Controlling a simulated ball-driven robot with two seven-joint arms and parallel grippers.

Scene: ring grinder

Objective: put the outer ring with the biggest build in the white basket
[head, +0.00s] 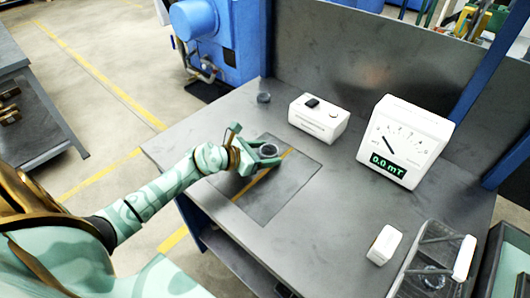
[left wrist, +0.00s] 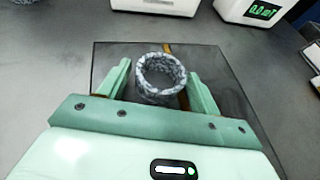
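A grey mottled ring (head: 268,150) stands on the dark square plate on the table, and it also shows in the left wrist view (left wrist: 161,80). My left gripper (head: 265,156) is at the ring, with one finger on each side of it. In the left wrist view the gripper (left wrist: 160,88) looks open, with narrow gaps beside the ring. Another small dark ring (head: 264,97) lies near the table's back left edge. I cannot make out a white basket. My right gripper is not in view.
The dark plate (head: 290,195) has a yellow stripe. A white box with a black button (head: 319,120) and a white meter reading 0.0 mT (head: 405,140) stand behind. A clear-walled container with white parts (head: 465,258) and a small white block (head: 383,245) are at front right.

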